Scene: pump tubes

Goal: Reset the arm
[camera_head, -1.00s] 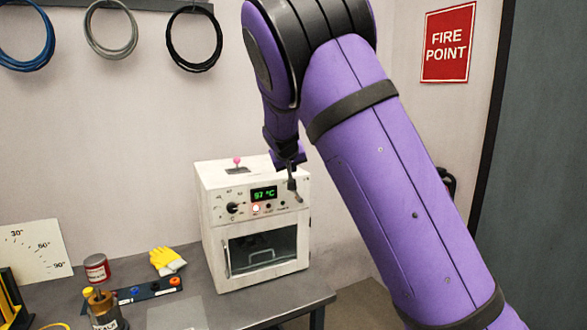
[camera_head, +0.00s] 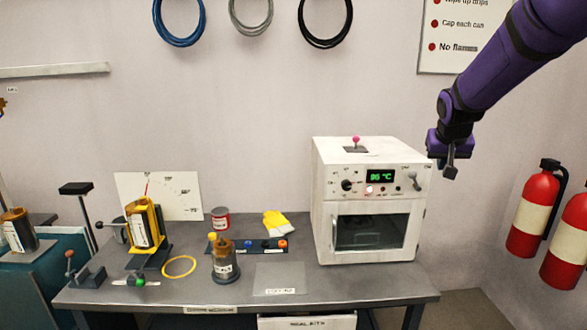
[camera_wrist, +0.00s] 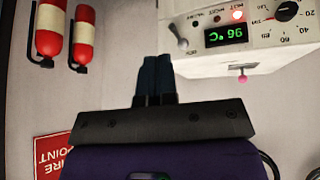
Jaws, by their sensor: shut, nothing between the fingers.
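My purple arm (camera_head: 505,60) comes in from the upper right of the head view. My gripper (camera_head: 450,168) hangs at the right of the white oven, apart from it, with nothing in it. In the wrist view my gripper's dark fingers (camera_wrist: 154,76) are together and empty, in front of the pale wall. The white oven (camera_head: 327,190) stands on the bench with its door shut. The oven also shows in the wrist view (camera_wrist: 225,62), upside down.
The space between oven and extinguishers is mostly free.

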